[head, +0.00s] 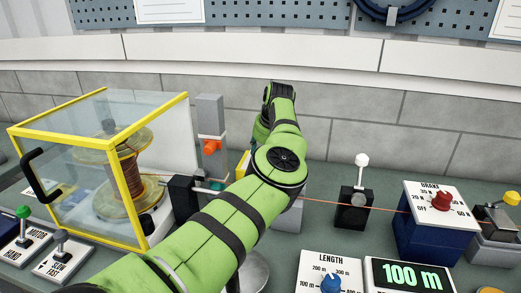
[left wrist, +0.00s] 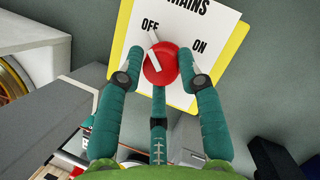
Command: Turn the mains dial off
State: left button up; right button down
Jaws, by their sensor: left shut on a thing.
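The red mains dial (left wrist: 160,65) sits on a white panel (left wrist: 205,40) with a yellow border, lettered MAINS, OFF and ON. The dial's white pointer is angled up and left, at the OFF lettering. In the head view my left arm reaches across the bench and hides the dial; only a yellow edge of the panel (head: 243,163) shows beside the arm. My right gripper is not in view.
A yellow-framed clear guard (head: 90,165) with a copper spool stands left of my arm. A grey post with an orange part (head: 211,147) is close by. At right are a brake box (head: 428,222), a length dial (head: 331,284) and a 100 m display (head: 410,277). A thin wire runs across.

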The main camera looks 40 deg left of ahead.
pick_arm(q)
jog(key=shift+w+a+r, duration=0.15)
jog(key=shift+r, duration=0.15)
jog(key=o, duration=0.8)
jog(key=shift+o, duration=1.3)
jog(key=shift+w+a+f, duration=0.1)
jog(key=shift+f, duration=0.15)
jog(key=v, duration=1.2)
jog(key=shift+f, duration=0.1)
